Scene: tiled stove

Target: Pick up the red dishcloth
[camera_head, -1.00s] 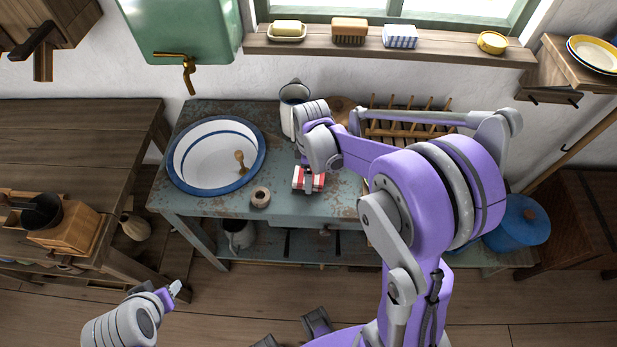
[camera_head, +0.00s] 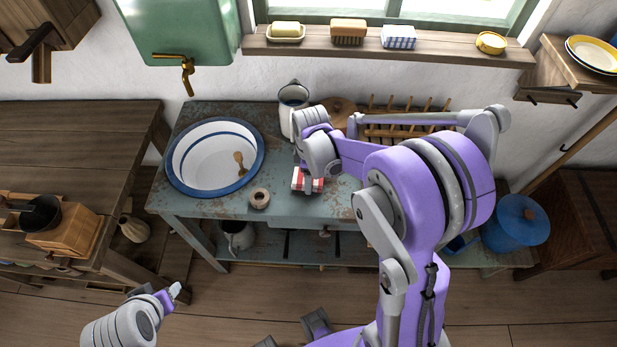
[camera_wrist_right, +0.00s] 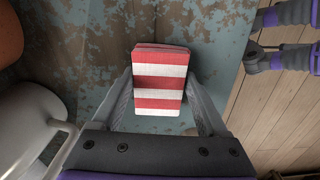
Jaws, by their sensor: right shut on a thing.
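The red dishcloth (camera_head: 307,181) is a folded red-and-white striped cloth at the front of the worn blue-green table (camera_head: 200,205). It fills the middle of the right wrist view (camera_wrist_right: 160,82). My right gripper (camera_wrist_right: 160,100) is shut on the dishcloth, with one finger along each side. Whether the cloth touches the tabletop cannot be told. My right arm hides part of the table behind it. My left gripper (camera_head: 175,291) is low at the left, above the floor, away from the cloth; its finger gap is too small to judge.
A white basin with a blue rim (camera_head: 255,172) stands left of the cloth. A small round ring-shaped object (camera_head: 260,198) lies between them. A pitcher (camera_head: 292,97) and a wooden dish rack (camera_head: 400,131) stand behind.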

